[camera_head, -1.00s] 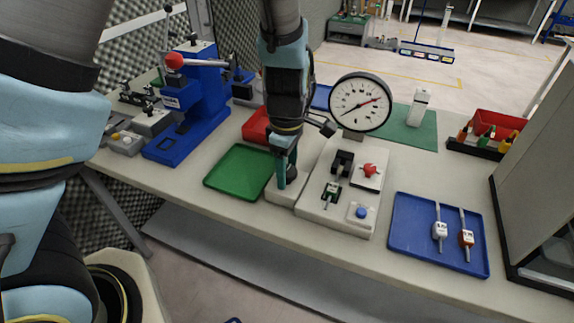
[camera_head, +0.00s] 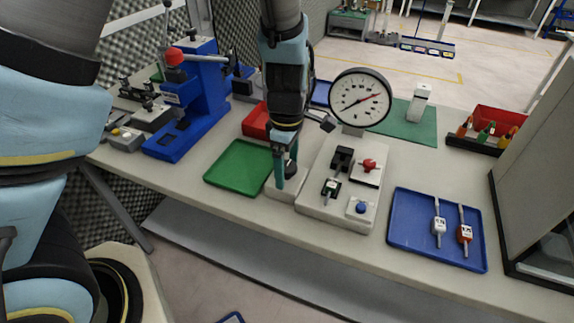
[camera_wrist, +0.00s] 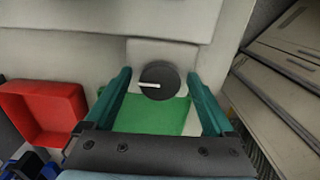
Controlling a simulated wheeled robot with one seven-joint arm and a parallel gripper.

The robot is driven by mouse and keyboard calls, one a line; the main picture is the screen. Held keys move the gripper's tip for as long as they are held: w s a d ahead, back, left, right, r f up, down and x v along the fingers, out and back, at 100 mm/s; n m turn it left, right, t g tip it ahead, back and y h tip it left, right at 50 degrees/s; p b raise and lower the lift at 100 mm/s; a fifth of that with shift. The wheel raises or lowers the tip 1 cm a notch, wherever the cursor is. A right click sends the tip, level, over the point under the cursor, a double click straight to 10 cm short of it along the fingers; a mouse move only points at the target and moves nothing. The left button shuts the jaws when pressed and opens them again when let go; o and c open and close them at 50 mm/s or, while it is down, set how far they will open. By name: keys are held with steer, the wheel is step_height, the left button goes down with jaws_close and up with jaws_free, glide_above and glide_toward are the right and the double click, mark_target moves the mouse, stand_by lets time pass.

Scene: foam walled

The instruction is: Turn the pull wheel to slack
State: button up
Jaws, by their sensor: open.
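The pull wheel appears to be the round black knob with a white pointer line (camera_wrist: 159,81), on a pale block at the bench's front. In the wrist view its line points left. The knob is partly hidden by my gripper in the head view (camera_head: 291,168). My gripper (camera_wrist: 159,76) is open and points down, with one teal finger on each side of the knob and visible gaps between. I cannot tell how far the fingertips reach down beside it.
A green tray (camera_head: 236,169) lies left of the wheel, and a red bin (camera_head: 256,124) behind it. The fixture plate (camera_head: 335,211) with a red knob (camera_head: 369,165) and blue button (camera_head: 361,208) is close on the right. A blue tray (camera_head: 407,245) holds two tagged pieces.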

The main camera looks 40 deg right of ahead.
mark_target(286, 166)
steer(key=shift+r, duration=0.1)
step_height(286, 166, up, 11)
steer(key=b, duration=0.1)
steer(key=shift+f, duration=0.2)
steer(key=shift+w, duration=0.1)
stand_by(0.5)
steer(key=w+a+m, duration=0.3)
steer(key=w+a, duration=0.4)
steer(key=a, duration=0.5)
steer(key=w+a+m, duration=0.2)
steer(key=w+a, duration=0.5)
steer(key=a, duration=0.6)
steer(key=s+a+m+t, duration=0.1)
steer(key=a+m, duration=0.2)
steer(key=a, duration=0.7)
steer(key=shift+s+r+t, duration=0.15)
steer(key=shift+r+t, duration=0.15)
steer(key=shift+r, duration=0.15)
steer(key=shift+c, duration=0.2)
